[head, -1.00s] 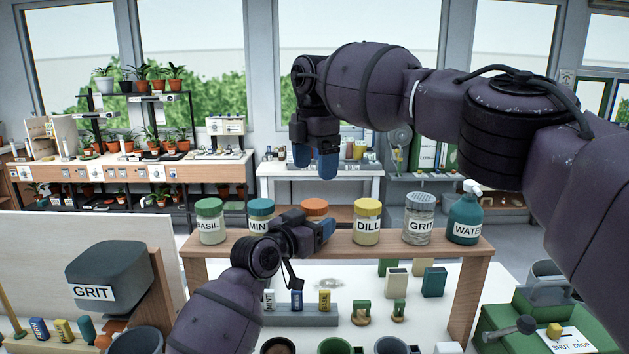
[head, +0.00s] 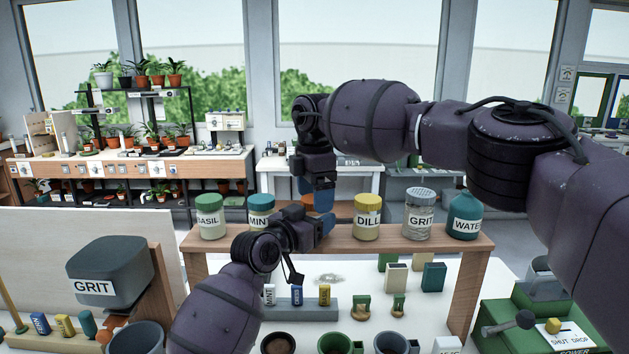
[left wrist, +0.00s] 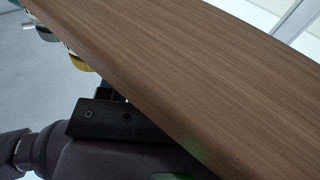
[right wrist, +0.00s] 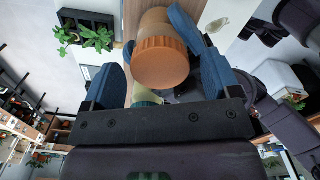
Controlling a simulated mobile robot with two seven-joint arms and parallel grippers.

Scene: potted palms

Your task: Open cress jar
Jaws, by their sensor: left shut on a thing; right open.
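The jar with the ribbed orange lid (right wrist: 162,62) stands on the wooden shelf between the MINT and DILL jars. Its label is hidden, so I cannot read CRESS. My left gripper (head: 322,228) is shut around its body from the front. In the head view both grippers mostly hide the jar. My right gripper (head: 314,208) points down from above, open, with its blue fingers at the lid's height. In the right wrist view the lid sits between the open fingers, with a gap to the left finger. The lid looks seated on the jar.
Jars stand close on both sides. Pots and small packets lie below on the white table.

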